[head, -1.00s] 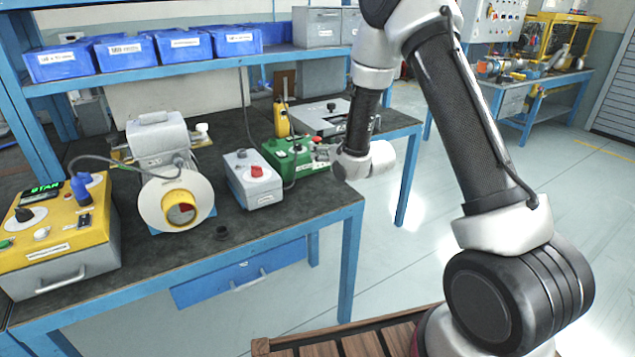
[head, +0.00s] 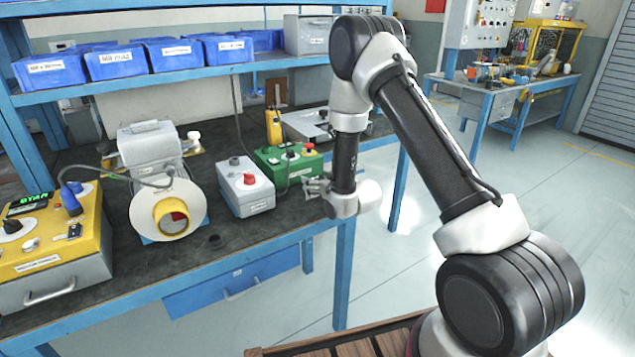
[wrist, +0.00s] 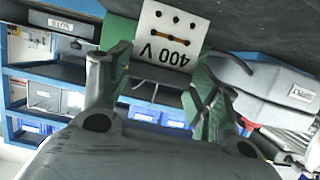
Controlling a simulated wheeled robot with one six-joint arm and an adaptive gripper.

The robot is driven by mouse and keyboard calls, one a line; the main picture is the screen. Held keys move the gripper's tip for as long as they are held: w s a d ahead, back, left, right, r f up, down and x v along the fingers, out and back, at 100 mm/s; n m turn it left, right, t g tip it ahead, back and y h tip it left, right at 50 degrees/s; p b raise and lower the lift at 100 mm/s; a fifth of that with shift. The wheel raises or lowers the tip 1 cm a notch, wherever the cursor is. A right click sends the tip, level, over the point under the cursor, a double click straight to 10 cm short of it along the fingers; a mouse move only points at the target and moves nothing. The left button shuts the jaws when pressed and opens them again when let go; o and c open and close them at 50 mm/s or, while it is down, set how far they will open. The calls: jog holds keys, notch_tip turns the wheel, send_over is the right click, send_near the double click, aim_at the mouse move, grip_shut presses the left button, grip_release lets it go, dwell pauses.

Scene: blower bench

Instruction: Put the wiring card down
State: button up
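The wiring card (wrist: 165,45) is a white plate marked "400 V", with black dots and an orange-yellow link. In the head view my gripper (head: 318,186) is low over the bench, in front of the green box (head: 290,163) and right of the grey box. I cannot make out the card there.
The grey box with a red knob (head: 246,187) stands close to my gripper's left. A round-faced blower (head: 168,210) and a yellow console (head: 55,245) stand farther left. A flat grey case (head: 310,125) lies behind. The bench's front edge is close to my gripper.

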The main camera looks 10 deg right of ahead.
jog(key=o, duration=0.4)
jog(key=shift+r, duration=0.15)
jog(key=v, duration=1.2)
jog(key=s+d+r+m+g+h, duration=0.1)
jog(key=s+d+r+g+h, duration=0.2)
jog(key=r, duration=0.5)
jog(key=s+d+r+m+g+h, duration=0.1)
jog(key=s+d+r, duration=0.35)
jog(key=r, duration=0.35)
jog(key=s+d+r+g, duration=0.1)
jog(key=s+r+g, duration=0.1)
jog(key=s, duration=0.6)
jog(key=s+d+r+m+g, duration=0.1)
jog(key=s+r, duration=0.2)
jog(key=s, duration=0.6)
jog(key=s+d+r+g, duration=0.1)
jog(key=s+r+g, duration=0.1)
jog(key=s, duration=0.7)
jog(key=shift+s+r+m+g+h, duration=0.15)
jog(key=shift+r+m+g+h, duration=0.15)
jog(key=shift+r, duration=0.55)
